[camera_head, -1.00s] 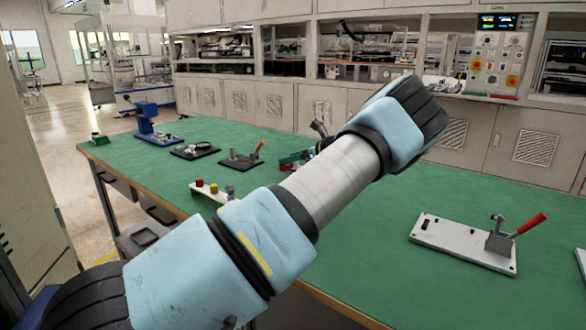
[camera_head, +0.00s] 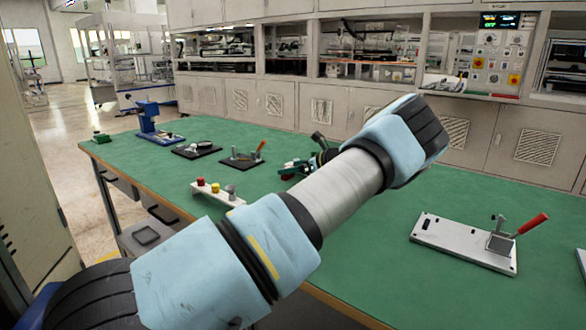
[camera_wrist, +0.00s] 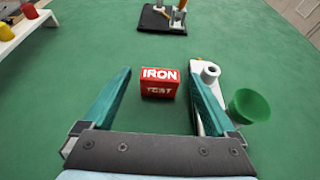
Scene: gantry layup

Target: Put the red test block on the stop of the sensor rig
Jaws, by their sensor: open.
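The red test block (camera_wrist: 160,84), lettered "IRON TEST", is on the green table in the wrist view. My gripper (camera_wrist: 160,73) is open, with one teal finger on each side of the block and a gap visible on both sides.
A white stand with coloured knobs (camera_head: 216,192) is left of my gripper. A black-based clamp with an orange handle (camera_head: 243,159) stands beyond it. A white-plate clamp with a red handle (camera_head: 470,242) is on the right. Green table surface (camera_head: 370,260) is clear between.

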